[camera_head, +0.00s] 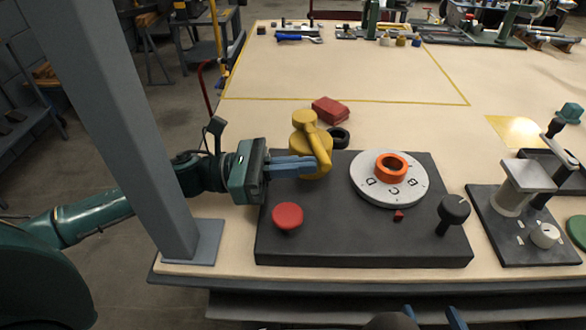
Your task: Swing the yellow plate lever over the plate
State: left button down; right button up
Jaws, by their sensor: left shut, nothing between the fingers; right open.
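The yellow plate lever (305,131) stands at the back left of a dark base (345,225), with its arm leaning down toward the front right. A round light-grey plate (405,191) marked with letters lies on the right part of the base, and an orange ring (391,168) sits on it. The lever's arm is left of the plate, not over it. My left gripper (312,166) is shut and empty, its blue fingers beside the lever's arm; I cannot tell whether they touch. My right gripper (432,317) is open at the bottom edge, mostly out of view.
A red knob (288,216) stands at the base's front left and a black knob (453,210) at its right. A red block (330,110) and a black ring (339,137) lie behind. Another device (524,206) stands right. A grey post (120,110) rises at left.

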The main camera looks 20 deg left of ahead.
jog(key=shift+s, duration=0.45)
pick_arm(q)
jog(key=shift+a, duration=0.1)
jog(key=shift+a+f, duration=0.15)
jog(key=shift+a, duration=0.15)
jog(key=b+v, duration=0.1)
jog(key=v, duration=1)
jog(key=shift+d+b, duration=0.1)
jog(key=shift+b, duration=0.2)
jog(key=shift+v, duration=0.8)
pick_arm(e)
jog(key=shift+d+f, duration=0.1)
